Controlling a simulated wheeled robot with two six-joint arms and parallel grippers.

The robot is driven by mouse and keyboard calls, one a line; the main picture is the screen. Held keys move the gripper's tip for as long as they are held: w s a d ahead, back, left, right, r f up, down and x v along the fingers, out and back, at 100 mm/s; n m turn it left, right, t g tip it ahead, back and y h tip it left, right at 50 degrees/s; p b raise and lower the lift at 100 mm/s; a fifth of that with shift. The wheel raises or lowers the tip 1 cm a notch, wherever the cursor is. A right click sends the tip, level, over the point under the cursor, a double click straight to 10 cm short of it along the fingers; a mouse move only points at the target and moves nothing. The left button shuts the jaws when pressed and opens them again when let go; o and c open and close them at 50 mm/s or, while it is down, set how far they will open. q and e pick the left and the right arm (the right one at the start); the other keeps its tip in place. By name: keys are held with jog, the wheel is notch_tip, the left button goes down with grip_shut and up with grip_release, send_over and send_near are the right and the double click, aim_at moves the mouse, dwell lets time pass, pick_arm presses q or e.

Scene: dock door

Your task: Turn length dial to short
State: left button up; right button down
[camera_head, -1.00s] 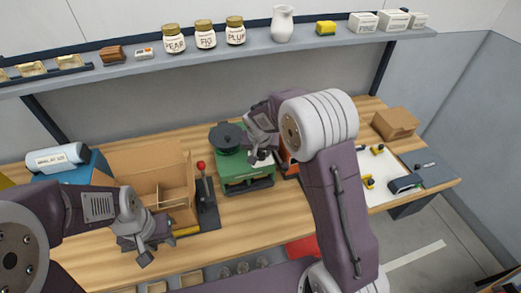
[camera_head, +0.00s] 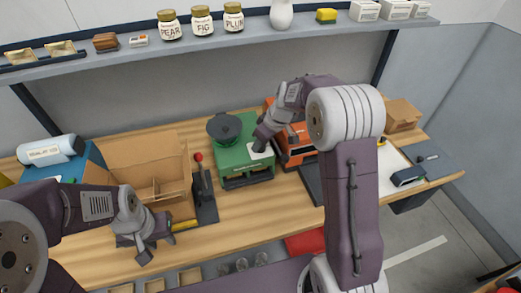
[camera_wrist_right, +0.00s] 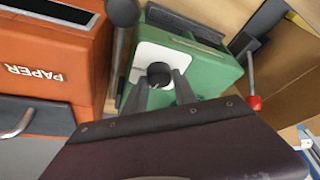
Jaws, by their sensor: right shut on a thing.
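The green machine (camera_head: 233,158) stands on the bench with a black round top and a white plate on its upper face. In the right wrist view the white plate (camera_wrist_right: 147,58) carries a dark round knob, the length dial (camera_wrist_right: 158,72). My right gripper (camera_wrist_right: 160,88) is shut on this dial, one finger on each side. In the head view my right gripper (camera_head: 262,140) reaches the machine's right side and hides the dial. Dial markings are not readable. My left gripper (camera_head: 143,250) hangs over the bench's front left, apart from the machine; its finger opening is unclear.
An orange machine (camera_head: 299,152), marked PAPER in the wrist view, stands close right of the green one. A red-knobbed lever (camera_head: 199,158) and a cardboard box (camera_head: 145,165) stand left. A shelf (camera_head: 270,38) with jars runs above.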

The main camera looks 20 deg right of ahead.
pick_arm(q)
jog(key=shift+f+b, duration=0.65)
jog(key=shift+f, duration=0.3)
pick_arm(e)
jog(key=shift+f+n+g+y, duration=0.1)
jog(key=shift+n+g+y, duration=0.25)
jog(key=shift+n, duration=0.75)
jog(key=c, duration=1)
grip_release()
jog(key=shift+d, duration=0.1)
pick_arm(q)
jog(key=shift+d, duration=0.1)
pick_arm(e)
jog(key=shift+s, duration=0.1)
pick_arm(q)
jog(key=shift+s+f, duration=0.1)
jog(key=shift+f, duration=0.05)
pick_arm(e)
jog(key=v, duration=0.9)
jog(key=shift+d, duration=0.1)
